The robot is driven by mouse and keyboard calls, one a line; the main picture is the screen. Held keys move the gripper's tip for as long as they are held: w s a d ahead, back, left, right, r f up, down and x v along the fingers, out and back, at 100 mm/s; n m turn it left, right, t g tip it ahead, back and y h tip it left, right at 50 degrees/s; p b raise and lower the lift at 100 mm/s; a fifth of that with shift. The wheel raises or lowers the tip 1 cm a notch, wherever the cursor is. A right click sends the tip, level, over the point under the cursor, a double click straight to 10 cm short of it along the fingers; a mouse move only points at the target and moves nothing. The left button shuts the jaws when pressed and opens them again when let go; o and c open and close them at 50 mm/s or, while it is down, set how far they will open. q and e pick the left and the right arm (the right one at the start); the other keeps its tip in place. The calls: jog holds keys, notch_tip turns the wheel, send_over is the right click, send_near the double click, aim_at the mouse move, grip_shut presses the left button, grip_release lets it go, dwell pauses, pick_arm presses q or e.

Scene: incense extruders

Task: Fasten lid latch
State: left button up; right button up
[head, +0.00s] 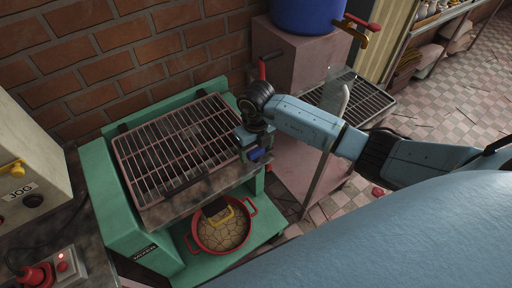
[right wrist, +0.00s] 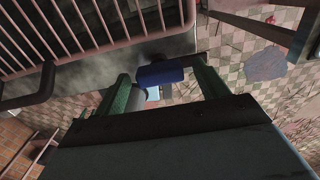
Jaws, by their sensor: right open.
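The green machine (head: 105,190) has a barred lid (head: 172,146) lying flat over its top. A blue latch handle (head: 260,154) shows at the lid's right side, close to my right gripper (head: 254,146). In the right wrist view the blue latch handle (right wrist: 160,75) lies between the two fingers of my right gripper (right wrist: 163,88), which is open. Whether a finger touches the handle I cannot tell. The catch beneath is hidden by the gripper. My left gripper is out of view.
A red pan (head: 221,232) with a yellow-and-black piece over its edge stands on the machine's lower shelf. A control box (head: 20,170) and a red-knobbed box (head: 50,270) are at left. A blue drum (head: 300,12) stands on a pinkish block behind. Open tiled floor lies at right.

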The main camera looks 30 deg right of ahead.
jog(key=c, duration=1)
